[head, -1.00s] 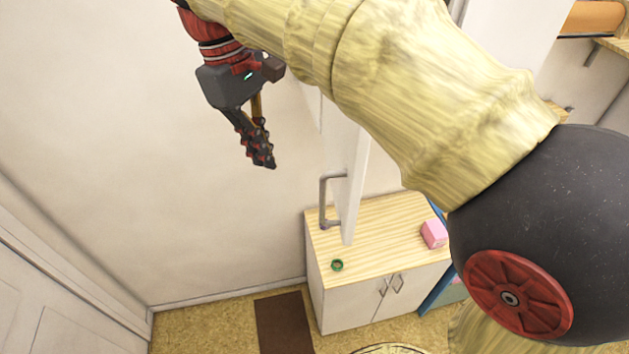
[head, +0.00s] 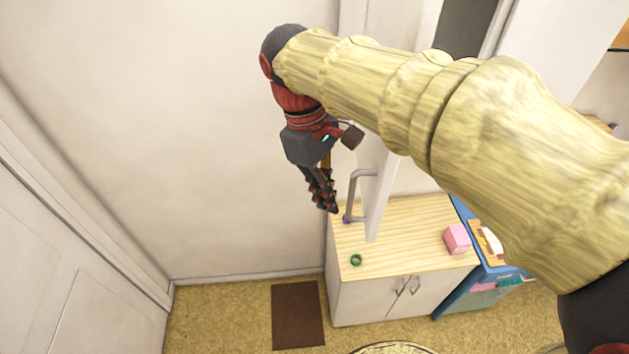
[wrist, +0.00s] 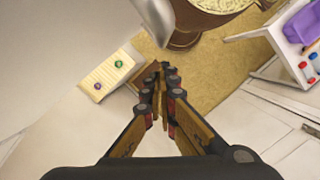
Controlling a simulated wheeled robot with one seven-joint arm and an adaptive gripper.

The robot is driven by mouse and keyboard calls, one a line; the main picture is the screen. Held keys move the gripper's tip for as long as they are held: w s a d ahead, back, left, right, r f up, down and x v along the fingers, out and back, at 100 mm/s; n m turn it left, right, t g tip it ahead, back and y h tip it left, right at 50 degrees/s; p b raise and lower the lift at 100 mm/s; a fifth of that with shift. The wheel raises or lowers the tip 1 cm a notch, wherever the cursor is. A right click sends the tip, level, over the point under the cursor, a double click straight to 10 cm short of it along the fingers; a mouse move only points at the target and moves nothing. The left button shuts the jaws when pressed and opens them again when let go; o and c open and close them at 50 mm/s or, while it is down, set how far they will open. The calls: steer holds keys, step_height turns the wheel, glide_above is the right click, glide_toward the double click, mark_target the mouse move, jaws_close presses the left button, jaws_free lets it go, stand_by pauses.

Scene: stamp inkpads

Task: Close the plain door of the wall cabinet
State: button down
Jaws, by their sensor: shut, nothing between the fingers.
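The plain white door (head: 381,195) of the wall cabinet stands open, seen nearly edge-on in the head view. A grey bar handle (head: 353,192) sits on its left face. The wall cabinet (head: 418,28) is behind my arm, which hides much of it and the door's upper part. My gripper (head: 333,209) points down just left of the handle, its fingers together and empty. In the picture a small gap separates them from the handle; depth contact cannot be told. In the wrist view the fingertips (wrist: 162,67) meet, and the door is not recognisable there.
Below the door is a low cabinet (head: 410,263) with a wooden top, carrying a green ring (head: 356,260), a small purple item (head: 347,219) and a pink box (head: 457,240). A blue unit (head: 452,300) stands at its right. The wall left of my gripper is bare.

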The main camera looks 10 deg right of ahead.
steer(key=shift+s+d, duration=0.25)
steer(key=shift+d, duration=0.05)
steer(key=shift+s+d, duration=0.1)
steer(key=shift+d, duration=0.1)
